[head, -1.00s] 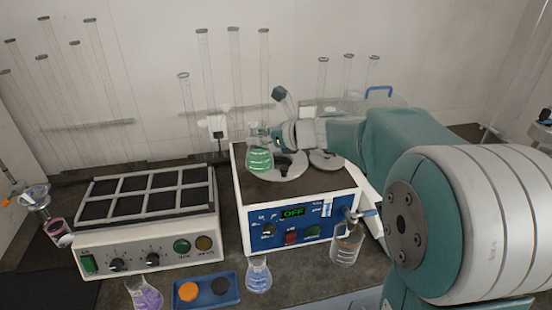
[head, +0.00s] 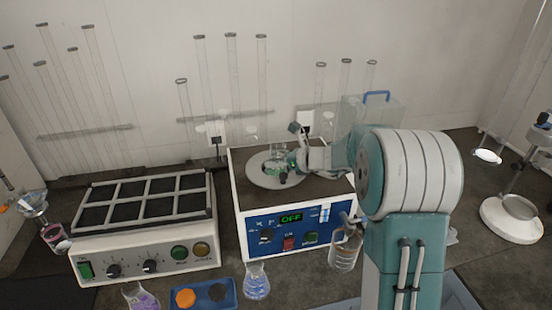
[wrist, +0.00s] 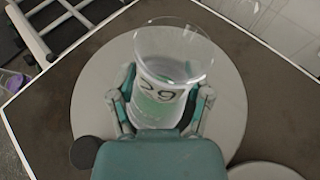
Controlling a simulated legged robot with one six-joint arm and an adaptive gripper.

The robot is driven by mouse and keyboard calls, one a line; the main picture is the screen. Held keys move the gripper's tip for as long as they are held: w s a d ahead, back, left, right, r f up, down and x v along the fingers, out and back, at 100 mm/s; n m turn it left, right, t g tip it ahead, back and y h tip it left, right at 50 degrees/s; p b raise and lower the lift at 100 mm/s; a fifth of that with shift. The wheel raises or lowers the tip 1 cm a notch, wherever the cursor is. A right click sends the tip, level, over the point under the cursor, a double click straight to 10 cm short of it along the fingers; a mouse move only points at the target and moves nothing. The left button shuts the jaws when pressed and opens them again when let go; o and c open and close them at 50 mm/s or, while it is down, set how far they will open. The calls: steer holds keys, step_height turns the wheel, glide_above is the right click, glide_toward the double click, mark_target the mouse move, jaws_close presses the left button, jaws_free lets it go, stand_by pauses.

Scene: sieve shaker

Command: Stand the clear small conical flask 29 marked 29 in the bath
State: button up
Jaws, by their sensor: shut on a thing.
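The clear glass conical flask marked 29 (wrist: 162,102) holds a pale green liquid. My gripper (wrist: 167,88) is shut on it, with one finger on each side of the glass. In the head view the flask (head: 277,153) is upright above a light round plate on top of the bath (head: 290,223), the white box with a blue front panel. The plate (wrist: 232,112) surrounds the flask in the wrist view. I cannot tell whether the flask's base touches it, as the gripper hides part of it.
The bath display reads OFF. A second round plate (wrist: 262,173) lies at the lower right in the wrist view. A grid-topped box (head: 145,228) stands at left.

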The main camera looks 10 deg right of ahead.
steer(key=shift+r, duration=0.2)
steer(key=shift+f, duration=0.6)
steer(key=o, duration=1.2)
steer(key=shift+c, duration=0.2)
steer(key=shift+f, duration=0.1)
steer(key=shift+s, duration=0.1)
